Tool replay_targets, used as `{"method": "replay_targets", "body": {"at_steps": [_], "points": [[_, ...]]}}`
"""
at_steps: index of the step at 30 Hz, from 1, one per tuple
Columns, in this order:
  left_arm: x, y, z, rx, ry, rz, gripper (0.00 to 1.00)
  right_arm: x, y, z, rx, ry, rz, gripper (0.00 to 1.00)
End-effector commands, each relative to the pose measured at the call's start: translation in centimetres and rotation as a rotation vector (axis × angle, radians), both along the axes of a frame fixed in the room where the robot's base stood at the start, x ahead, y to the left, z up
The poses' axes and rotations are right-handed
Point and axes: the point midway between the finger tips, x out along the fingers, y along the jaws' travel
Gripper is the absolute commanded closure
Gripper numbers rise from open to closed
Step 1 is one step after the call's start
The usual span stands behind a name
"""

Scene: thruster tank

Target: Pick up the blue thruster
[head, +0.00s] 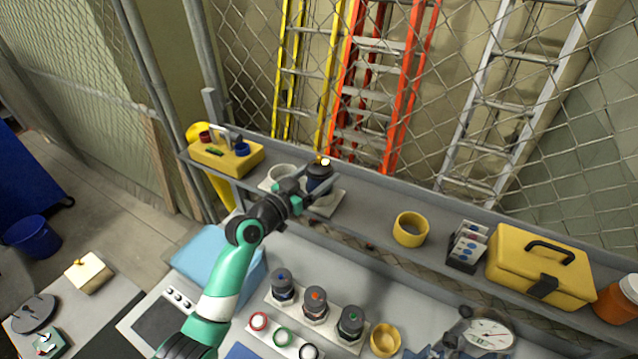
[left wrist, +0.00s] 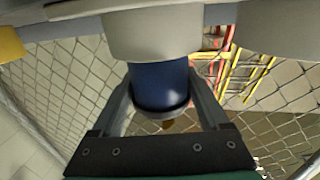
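A dark blue cylinder (head: 319,172) with a small pale yellow top stands on the back shelf. My left gripper (head: 302,190) reaches it from the front left. In the left wrist view, the blue cylinder (left wrist: 160,87) is between the two fingers of my left gripper (left wrist: 161,92), which lie close along its sides. I cannot tell whether they press on it. Its far end meets a wider pale grey round piece (left wrist: 155,35). A grey unit with a blue cap (head: 283,288) stands in the white rack below. My right gripper is not in view.
Units with orange (head: 315,302) and green (head: 351,322) caps share the white rack. A white ring holder (head: 281,172) sits left of the cylinder. A chain-link fence rises behind.

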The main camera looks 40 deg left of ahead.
Motion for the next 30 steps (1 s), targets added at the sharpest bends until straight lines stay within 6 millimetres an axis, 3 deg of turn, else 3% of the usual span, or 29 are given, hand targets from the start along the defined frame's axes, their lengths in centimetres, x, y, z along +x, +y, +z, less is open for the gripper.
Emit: {"method": "replay_targets", "body": {"at_steps": [2, 12, 23, 30], "points": [[0.0, 0.0, 0.0, 0.000, 0.000, 0.000, 0.38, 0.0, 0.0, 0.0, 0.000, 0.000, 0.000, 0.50], [0.0, 0.0, 0.0, 0.000, 0.000, 0.000, 0.99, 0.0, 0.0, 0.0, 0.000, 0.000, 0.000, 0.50], [0.0, 0.0, 0.6, 0.002, -0.004, 0.000, 1.00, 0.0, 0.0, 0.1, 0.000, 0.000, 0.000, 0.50], [-0.1, -0.1, 3.8, 0.003, -0.008, 0.000, 1.00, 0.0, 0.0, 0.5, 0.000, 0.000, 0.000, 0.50]]}}
